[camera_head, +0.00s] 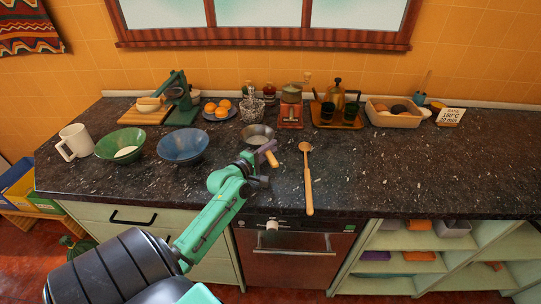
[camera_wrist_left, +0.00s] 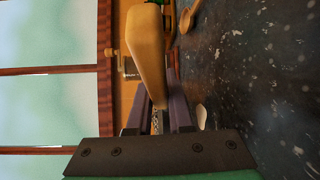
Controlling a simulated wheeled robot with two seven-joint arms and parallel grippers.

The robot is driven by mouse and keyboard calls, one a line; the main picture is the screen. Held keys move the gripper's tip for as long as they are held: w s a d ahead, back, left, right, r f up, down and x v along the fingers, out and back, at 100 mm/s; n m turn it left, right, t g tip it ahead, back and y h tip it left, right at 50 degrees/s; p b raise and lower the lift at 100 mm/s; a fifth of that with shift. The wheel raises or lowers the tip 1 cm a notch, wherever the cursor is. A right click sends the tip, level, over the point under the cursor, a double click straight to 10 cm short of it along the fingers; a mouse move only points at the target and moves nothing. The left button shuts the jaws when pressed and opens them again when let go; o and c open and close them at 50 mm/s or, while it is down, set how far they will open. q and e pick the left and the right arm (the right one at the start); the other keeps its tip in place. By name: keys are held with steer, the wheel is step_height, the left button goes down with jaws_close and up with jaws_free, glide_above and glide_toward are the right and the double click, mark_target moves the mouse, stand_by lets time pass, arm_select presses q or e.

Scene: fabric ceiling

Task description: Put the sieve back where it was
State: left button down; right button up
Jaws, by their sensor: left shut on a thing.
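The sieve (camera_head: 257,132) has a round metal bowl and a short wooden handle (camera_head: 269,153). It is at the middle of the dark counter, right of the blue bowl. My left gripper (camera_head: 262,163) is shut on the handle. In the left wrist view the pale wooden handle (camera_wrist_left: 147,45) stands out from between the dark fingers (camera_wrist_left: 160,122). I cannot tell whether the sieve touches the counter. My right gripper is in neither view.
A wooden spoon (camera_head: 307,180) lies right of my gripper. Blue (camera_head: 183,146) and green (camera_head: 120,144) bowls and a white mug (camera_head: 75,142) stand left. Behind are a whisk holder (camera_head: 252,110), red grinder (camera_head: 290,108) and kettle tray (camera_head: 337,118). The right front counter is clear.

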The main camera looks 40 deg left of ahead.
arm_select(q)
step_height(320, 180, down, 2)
steer(key=shift+s, duration=0.15)
steer(key=shift+s+f, duration=0.1)
steer(key=shift+f, duration=0.25)
steer(key=c, duration=0.8)
jaws_free()
steer(key=shift+c, duration=0.2)
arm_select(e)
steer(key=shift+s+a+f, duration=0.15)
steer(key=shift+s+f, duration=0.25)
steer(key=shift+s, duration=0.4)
